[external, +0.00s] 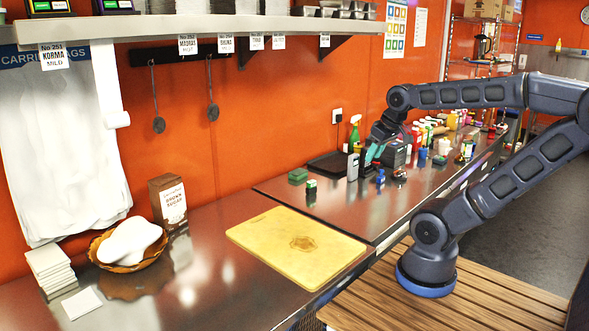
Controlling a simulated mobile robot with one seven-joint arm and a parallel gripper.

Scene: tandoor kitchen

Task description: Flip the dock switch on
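My gripper (373,155) is at the back of the steel counter, low over its surface, with teal fingers showing. It is too small in the picture to tell whether the fingers are apart or closed. A small grey upright block (352,168) stands just left of the fingers. A dark boxy appliance (395,153) is just right of and behind the gripper. I cannot make out for sure which thing is the dock, and no switch or its position is readable. My gripper and arm may hide part of it.
A black tray (327,163), a green spray bottle (354,135) and small blue-topped items (380,177) are close by. Many bottles (430,130) crowd the counter behind my arm. A yellow cutting board (297,246) lies nearer.

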